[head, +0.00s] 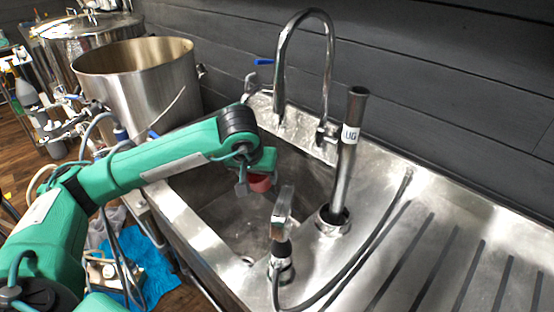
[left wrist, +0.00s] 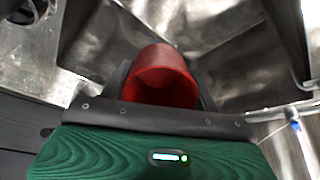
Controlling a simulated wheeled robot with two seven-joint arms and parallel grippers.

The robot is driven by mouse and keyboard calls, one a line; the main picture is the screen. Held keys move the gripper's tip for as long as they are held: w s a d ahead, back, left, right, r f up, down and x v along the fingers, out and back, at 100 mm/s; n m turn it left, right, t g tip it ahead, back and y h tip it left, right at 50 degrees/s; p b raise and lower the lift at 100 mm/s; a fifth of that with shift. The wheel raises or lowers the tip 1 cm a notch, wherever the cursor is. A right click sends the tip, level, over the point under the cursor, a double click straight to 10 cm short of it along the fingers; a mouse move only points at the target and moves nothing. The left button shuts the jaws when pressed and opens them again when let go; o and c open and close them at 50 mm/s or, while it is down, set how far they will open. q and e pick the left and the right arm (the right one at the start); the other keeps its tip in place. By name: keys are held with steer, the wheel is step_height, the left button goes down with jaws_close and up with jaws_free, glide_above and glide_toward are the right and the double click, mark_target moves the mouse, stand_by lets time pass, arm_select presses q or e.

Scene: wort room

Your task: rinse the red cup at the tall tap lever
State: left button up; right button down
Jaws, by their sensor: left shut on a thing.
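The red cup (head: 260,183) is in my left gripper (head: 256,178), over the sink basin (head: 222,208). In the left wrist view the red cup (left wrist: 163,76) sits between the two dark fingers, and its open mouth shows. My left gripper is shut on it. The tall tap (head: 331,60) with its curved spout stands behind the basin, to the right of the cup. A blue lever (head: 263,61) shows left of the spout. I cannot tell whether water runs. My right gripper is not in view.
A spray head (head: 283,207) on a hose and an upright steel tube (head: 349,140) stand right of the basin. A ridged drainboard (head: 450,250) lies further right. A large steel pot (head: 150,85) stands left of the sink.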

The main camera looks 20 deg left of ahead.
arm_select(q)
steer(key=shift+s+a+r+p, duration=0.1)
steer(key=shift+s+a+r, duration=0.1)
steer(key=shift+s+r, duration=0.5)
steer(key=shift+s+a+r+p, duration=0.1)
steer(key=shift+s+a+r, duration=0.1)
steer(key=shift+s+r, duration=0.5)
steer(key=shift+s+a+r+p, duration=0.1)
steer(key=shift+s+a+r, duration=0.1)
steer(key=shift+s+r, duration=0.45)
steer(key=shift+s+f, duration=0.15)
steer(key=shift+f, duration=0.1)
